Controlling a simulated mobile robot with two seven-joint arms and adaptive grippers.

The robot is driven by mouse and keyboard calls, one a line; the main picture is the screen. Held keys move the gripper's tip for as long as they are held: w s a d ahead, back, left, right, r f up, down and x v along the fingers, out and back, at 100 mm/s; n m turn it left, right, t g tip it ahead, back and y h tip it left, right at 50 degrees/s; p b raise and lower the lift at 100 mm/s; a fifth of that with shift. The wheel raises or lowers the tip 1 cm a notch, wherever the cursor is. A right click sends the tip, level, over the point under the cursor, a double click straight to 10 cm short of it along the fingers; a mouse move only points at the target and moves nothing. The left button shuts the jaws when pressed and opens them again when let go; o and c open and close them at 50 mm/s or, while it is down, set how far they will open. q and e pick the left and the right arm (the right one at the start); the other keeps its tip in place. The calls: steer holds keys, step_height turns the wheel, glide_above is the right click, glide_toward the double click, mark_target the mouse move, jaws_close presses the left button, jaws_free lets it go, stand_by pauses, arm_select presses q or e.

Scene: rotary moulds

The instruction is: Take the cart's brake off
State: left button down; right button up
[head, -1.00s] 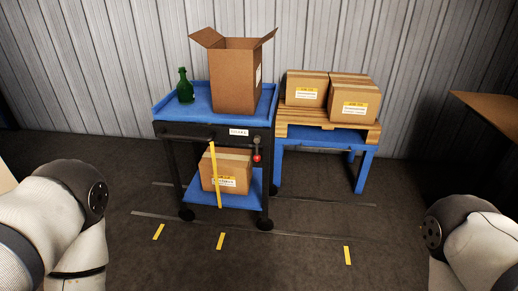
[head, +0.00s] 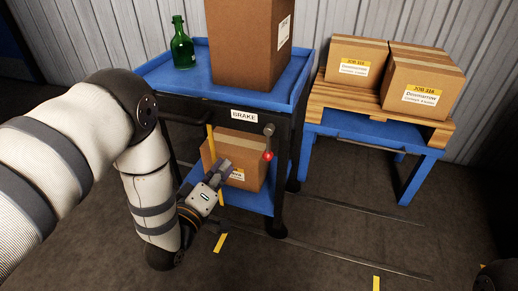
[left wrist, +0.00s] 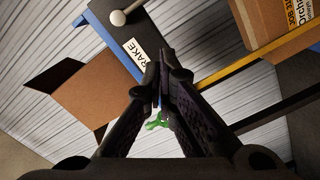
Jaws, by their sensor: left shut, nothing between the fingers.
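The blue cart (head: 160,80) stands in front of me with a white BRAKE label (head: 244,115) on its dark front panel. The brake lever (head: 268,141) is right of the label, with a grey pivot at the top and a red knob hanging below it. My left gripper (head: 225,170) is shut and empty, left of and a little below the red knob, apart from it. In the left wrist view, the shut fingers (left wrist: 164,70) lie near the label (left wrist: 135,52), and a pale round knob (left wrist: 117,17) shows at the top.
On the cart stand a green bottle (head: 182,45) and a tall carton (head: 250,40); a smaller box (head: 242,150) is on its lower shelf. Boxes on a pallet (head: 350,97) rest on a blue stand to the right.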

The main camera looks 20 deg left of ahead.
mark_target(268, 144)
arm_select(q)
steer(key=w+d+f+b, duration=0.2)
steer(key=w+d, duration=0.2)
steer(key=w, duration=0.6)
steer(key=shift+w+f+b, duration=0.3)
arm_select(e)
steer(key=shift+x, duration=1.15)
